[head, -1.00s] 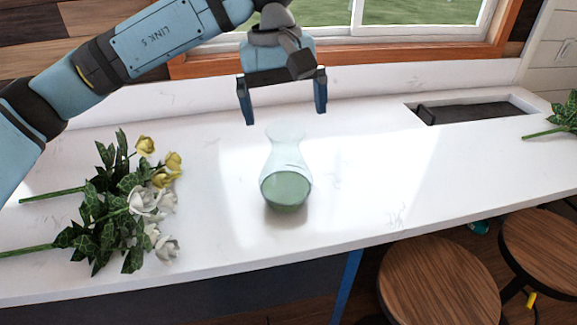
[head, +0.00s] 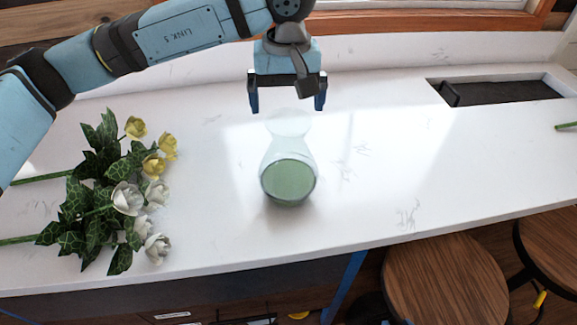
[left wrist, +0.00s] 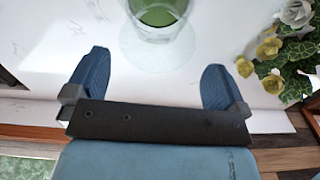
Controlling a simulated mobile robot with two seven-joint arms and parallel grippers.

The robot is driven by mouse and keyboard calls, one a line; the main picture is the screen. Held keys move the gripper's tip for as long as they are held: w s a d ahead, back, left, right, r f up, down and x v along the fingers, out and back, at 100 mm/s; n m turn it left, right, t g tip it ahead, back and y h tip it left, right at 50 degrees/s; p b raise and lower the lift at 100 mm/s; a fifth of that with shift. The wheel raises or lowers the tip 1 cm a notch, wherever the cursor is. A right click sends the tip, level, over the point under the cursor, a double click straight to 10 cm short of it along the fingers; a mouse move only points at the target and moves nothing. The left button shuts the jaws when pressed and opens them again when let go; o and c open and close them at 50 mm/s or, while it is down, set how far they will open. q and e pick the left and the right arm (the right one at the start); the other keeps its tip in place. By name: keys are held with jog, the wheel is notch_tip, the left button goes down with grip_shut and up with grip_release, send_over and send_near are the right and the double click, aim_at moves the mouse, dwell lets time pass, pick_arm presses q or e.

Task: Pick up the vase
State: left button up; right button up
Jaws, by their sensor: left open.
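The vase (head: 289,178) is clear glass with green in its lower part. It stands upright on the white counter in the middle of the head view. My left gripper (head: 288,104) is open and empty, pointing down above and behind the vase's mouth. In the left wrist view the vase (left wrist: 160,22) shows at the top centre, beyond the two blue fingertips of my left gripper (left wrist: 152,75). No contact between fingers and vase shows. My right gripper is in neither view.
Yellow and white flowers with leafy stems (head: 110,195) lie on the counter (head: 400,165) left of the vase. A dark sink (head: 505,90) is at the back right. Wooden stools (head: 445,280) stand by the front edge.

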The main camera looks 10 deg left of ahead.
aim_at(288, 122)
pick_arm(q)
notch_tip(288, 122, down, 5)
jog(key=shift+d+r+p, duration=0.1)
jog(key=shift+p, duration=0.95)
jog(key=shift+w+f, duration=0.1)
jog(key=shift+f, duration=0.25)
jog(key=shift+c, duration=0.8)
jog(key=c, duration=1.4)
jog(key=shift+r, duration=0.1)
jog(key=shift+c, duration=0.4)
